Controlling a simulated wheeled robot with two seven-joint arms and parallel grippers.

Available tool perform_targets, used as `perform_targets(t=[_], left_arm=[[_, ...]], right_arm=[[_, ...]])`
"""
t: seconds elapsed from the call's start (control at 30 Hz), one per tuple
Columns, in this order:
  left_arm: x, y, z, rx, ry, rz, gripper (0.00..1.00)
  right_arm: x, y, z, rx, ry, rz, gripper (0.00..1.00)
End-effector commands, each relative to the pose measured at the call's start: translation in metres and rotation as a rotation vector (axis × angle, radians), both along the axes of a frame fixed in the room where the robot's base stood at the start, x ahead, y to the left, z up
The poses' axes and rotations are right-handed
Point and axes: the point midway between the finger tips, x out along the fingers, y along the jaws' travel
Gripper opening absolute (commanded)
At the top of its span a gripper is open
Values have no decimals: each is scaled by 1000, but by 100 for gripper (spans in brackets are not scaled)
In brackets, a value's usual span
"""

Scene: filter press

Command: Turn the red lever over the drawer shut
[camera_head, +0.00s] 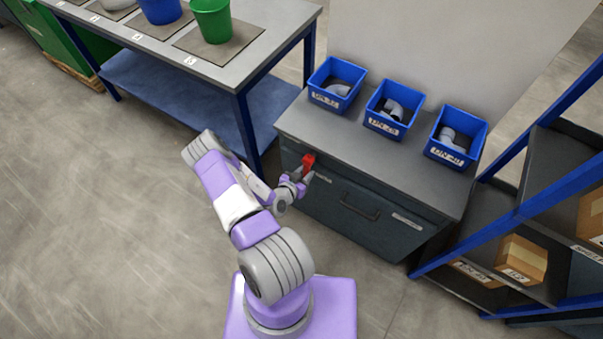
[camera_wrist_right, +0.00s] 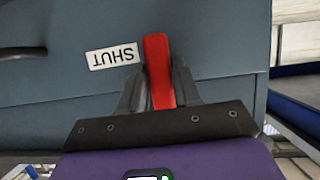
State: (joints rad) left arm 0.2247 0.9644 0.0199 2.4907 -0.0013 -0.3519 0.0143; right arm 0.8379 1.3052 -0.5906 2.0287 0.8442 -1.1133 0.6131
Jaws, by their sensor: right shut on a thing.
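The red lever (camera_head: 308,161) is on the front of the grey cabinet (camera_head: 440,203), near its top left. In the right wrist view the red lever (camera_wrist_right: 158,72) stands between the two fingers, beside a white label reading SHUT (camera_wrist_right: 112,56). My right gripper (camera_head: 301,176) is shut on the lever; it also shows in the right wrist view (camera_wrist_right: 158,90). The drawer (camera_head: 360,205) has a dark handle and sits in the cabinet front to the right of the lever. The lever's pivot is hidden. My left gripper is not in view.
Three blue bins (camera_head: 394,108) with grey fittings stand on the cabinet top. A workbench (camera_head: 262,50) with a green bucket (camera_head: 211,20) and a blue bucket (camera_head: 160,10) is at the upper left. A blue-framed shelf (camera_head: 520,213) with boxes is at the right. The floor at left is clear.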

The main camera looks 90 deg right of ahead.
Motion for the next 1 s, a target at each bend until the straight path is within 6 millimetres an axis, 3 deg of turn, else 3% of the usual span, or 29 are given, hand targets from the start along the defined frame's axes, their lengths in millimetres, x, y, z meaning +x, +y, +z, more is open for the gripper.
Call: perform_targets(t=[0.17,0.2,0.33,0.67,1.0], left_arm=[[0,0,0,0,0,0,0],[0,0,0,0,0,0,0],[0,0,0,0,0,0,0],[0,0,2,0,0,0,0],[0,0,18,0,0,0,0]], right_arm=[[-1,4,-3,14,3,-4,0],[-1,4,-3,14,3,-4,35],[-1,3,-2,11,3,-2,53],[2,5,1,5,1,-1,53],[25,48,22,9,2,3,53]])
